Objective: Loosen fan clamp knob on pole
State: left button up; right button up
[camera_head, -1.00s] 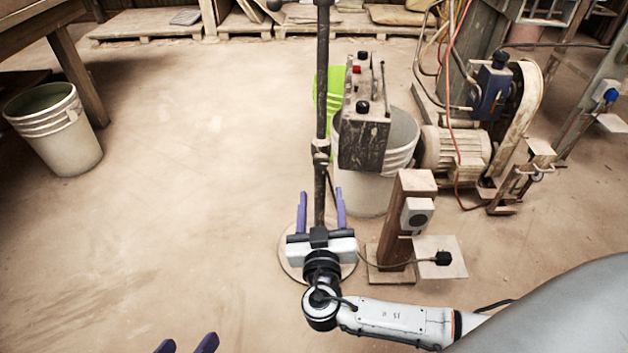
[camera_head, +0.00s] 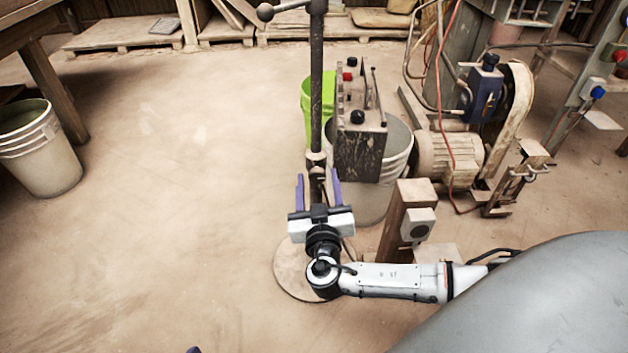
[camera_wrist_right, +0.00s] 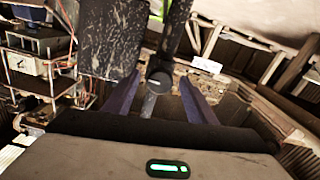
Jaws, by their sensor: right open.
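A dark upright pole (camera_head: 317,85) rises from a round base (camera_head: 290,277) on the floor. A clamp collar (camera_head: 316,160) sits partway up the pole. My right gripper (camera_head: 317,177) is open, its purple fingers pointing at the pole just below the collar. In the right wrist view a dark round knob (camera_wrist_right: 160,82) shows between the spread fingers of the right gripper (camera_wrist_right: 159,88), with a gap on both sides. Contact cannot be told. One purple tip of my left gripper (camera_head: 193,350) shows at the bottom edge; the rest is out of frame.
A wooden post (camera_head: 405,215) stands beside my right arm. A motor (camera_head: 445,160) is further right.

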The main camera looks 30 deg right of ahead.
jog(key=c, duration=1)
jog(key=shift+c, duration=0.2)
